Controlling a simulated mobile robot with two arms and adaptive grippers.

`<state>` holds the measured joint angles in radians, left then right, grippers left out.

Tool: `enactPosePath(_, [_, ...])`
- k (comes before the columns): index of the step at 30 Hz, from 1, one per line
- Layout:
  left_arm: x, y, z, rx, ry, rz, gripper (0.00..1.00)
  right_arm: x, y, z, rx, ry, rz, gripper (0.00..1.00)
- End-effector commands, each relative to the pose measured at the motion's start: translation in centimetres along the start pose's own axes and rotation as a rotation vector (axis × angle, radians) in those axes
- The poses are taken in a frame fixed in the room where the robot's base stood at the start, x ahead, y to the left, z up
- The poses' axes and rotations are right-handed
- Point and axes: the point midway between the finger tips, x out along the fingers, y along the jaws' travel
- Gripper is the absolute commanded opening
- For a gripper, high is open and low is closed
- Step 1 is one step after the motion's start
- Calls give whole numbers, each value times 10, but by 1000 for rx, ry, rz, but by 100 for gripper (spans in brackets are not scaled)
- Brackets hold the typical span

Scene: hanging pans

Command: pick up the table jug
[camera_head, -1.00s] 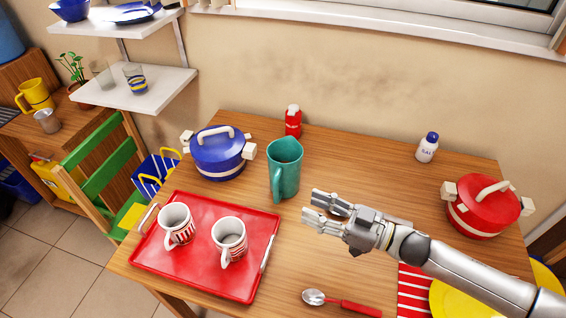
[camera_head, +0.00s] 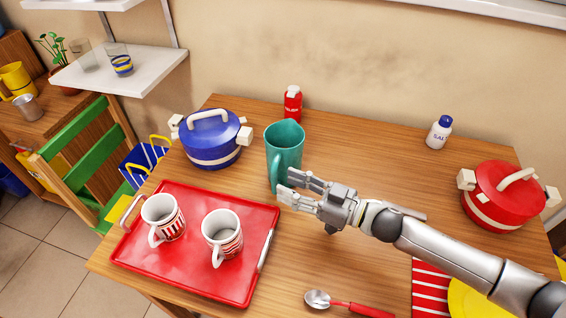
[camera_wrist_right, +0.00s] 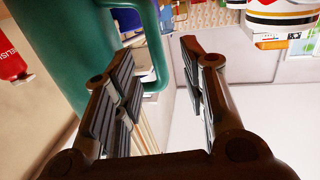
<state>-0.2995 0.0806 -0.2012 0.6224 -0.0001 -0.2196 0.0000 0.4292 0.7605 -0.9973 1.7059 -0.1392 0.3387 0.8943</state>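The table jug (camera_head: 284,147) is teal and stands upright on the wooden table, with its handle toward the front. My right gripper (camera_head: 284,186) is at the jug's lower right side, with its fingertips beside the handle. In the right wrist view the fingers of the right gripper (camera_wrist_right: 155,75) are apart, and the jug's handle (camera_wrist_right: 157,45) shows beyond and between them. The jug's body (camera_wrist_right: 85,50) fills the upper left there. I cannot tell whether a finger touches the jug. My left gripper is not in view.
A blue pot (camera_head: 212,140) stands left of the jug and a red bottle (camera_head: 293,103) behind it. A red tray (camera_head: 190,268) with two striped mugs lies in front. A spoon (camera_head: 345,303), a red pot (camera_head: 505,192) and a salt bottle (camera_head: 439,132) are to the right.

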Motion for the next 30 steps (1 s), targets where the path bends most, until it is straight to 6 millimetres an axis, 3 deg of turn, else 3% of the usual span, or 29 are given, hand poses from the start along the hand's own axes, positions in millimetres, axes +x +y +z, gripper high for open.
enactPosePath(10, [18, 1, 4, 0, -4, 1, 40, 45, 2, -2, -2, 3, -2, 39])
enactPosePath(19, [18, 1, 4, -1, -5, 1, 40, 50, 2, -2, -1, 0, 0, 39])
enactPosePath(28, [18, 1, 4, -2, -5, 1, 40, 50, 2, -2, -1, 0, 0, 2])
enactPosePath(30, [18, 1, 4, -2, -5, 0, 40, 49, 2, -2, -1, 0, 0, 0])
